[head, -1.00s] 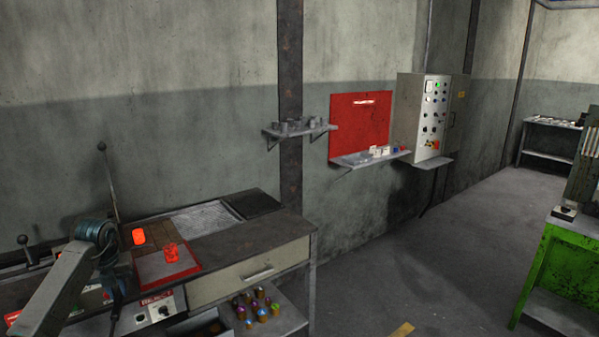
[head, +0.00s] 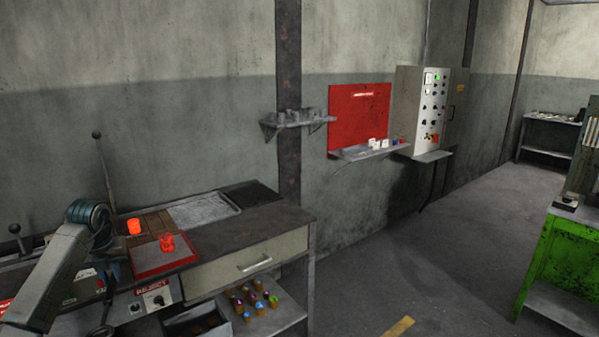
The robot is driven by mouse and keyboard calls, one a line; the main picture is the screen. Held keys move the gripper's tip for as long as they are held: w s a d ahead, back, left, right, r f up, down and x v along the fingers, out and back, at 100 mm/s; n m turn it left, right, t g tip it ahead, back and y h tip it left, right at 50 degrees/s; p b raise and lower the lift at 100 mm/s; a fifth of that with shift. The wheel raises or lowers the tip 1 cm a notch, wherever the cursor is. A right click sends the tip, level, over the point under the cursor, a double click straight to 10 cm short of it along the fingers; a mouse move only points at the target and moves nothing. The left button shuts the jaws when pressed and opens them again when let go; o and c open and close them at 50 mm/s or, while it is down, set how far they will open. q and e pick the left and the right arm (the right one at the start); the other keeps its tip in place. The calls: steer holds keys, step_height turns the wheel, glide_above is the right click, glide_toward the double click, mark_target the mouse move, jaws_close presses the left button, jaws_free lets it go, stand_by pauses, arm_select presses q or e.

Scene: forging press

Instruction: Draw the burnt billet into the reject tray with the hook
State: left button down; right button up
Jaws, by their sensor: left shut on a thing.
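One glowing orange billet (head: 134,227) stands on brown brickwork at the left of the bench. A second glowing billet (head: 167,242) is on the grey, red-edged reject tray (head: 150,268), right of and nearer than the first. I cannot tell by colour which is burnt. My left gripper (head: 108,266) is low at the left, beside the tray's left edge, mostly hidden behind my wrist. It is shut on what seems to be the hook, whose shape is not clear here. My right gripper is not in view.
A REJECT label and knob box (head: 156,297) sit below the tray. An upright ball-topped lever (head: 105,170) stands behind my wrist. A grey mesh-lined pan (head: 203,209) is behind.

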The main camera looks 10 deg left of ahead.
arm_select(q)
step_height(320, 180, down, 6)
steer(key=b, duration=0.2)
step_height(320, 180, up, 6)
steer(key=shift+r+p, duration=0.15)
steer(key=shift+p, duration=0.75)
step_height(320, 180, down, 7)
steer(key=b, duration=0.2)
steer(key=c, duration=1.9)
jaws_free()
jaws_close()
steer(key=shift+w, duration=0.1)
steer(key=shift+r, duration=0.2)
